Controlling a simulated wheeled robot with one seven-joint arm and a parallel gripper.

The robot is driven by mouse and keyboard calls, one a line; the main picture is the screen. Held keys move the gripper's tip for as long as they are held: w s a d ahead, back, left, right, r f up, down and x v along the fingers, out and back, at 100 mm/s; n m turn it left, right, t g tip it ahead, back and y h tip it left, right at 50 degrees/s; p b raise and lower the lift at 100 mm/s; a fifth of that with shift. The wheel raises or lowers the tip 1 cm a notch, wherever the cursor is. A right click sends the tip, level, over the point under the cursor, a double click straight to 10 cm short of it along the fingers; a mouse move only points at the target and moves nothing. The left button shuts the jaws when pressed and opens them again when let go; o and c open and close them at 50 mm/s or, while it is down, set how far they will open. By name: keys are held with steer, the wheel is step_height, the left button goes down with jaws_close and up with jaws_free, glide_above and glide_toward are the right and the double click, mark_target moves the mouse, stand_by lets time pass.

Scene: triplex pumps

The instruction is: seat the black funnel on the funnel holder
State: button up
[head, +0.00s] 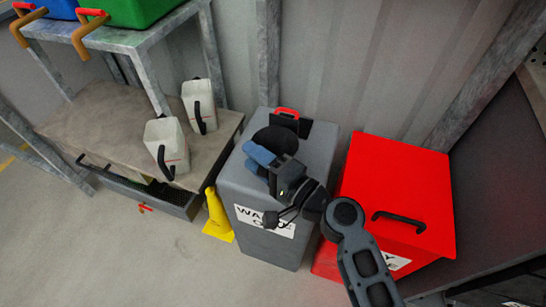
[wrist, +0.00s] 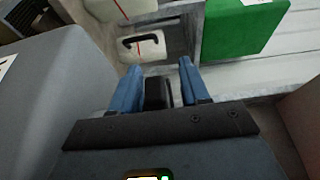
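A dark round shape (head: 275,138), possibly the black funnel or an opening, shows on top of the grey bin (head: 235,175), partly behind my gripper (head: 252,157). I cannot tell which it is. A black upright plate with a red handle (head: 288,116) stands at the bin's back edge. No part is clearly recognisable as the funnel holder. My gripper's blue fingers point left over the bin in the head view. In the wrist view my gripper (wrist: 157,68) has its fingers apart, with a dark block between their bases and nothing clearly gripped.
A red bin (head: 395,185) stands right of the grey one. A yellow cone-like object (head: 217,215) is on the floor at left. Two white canisters (head: 167,145) stand on the bench (head: 100,115). A green crate (head: 128,10) sits on the shelf above. The front floor is clear.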

jaws_close()
steer(key=shift+r, duration=0.1)
stand_by(0.3)
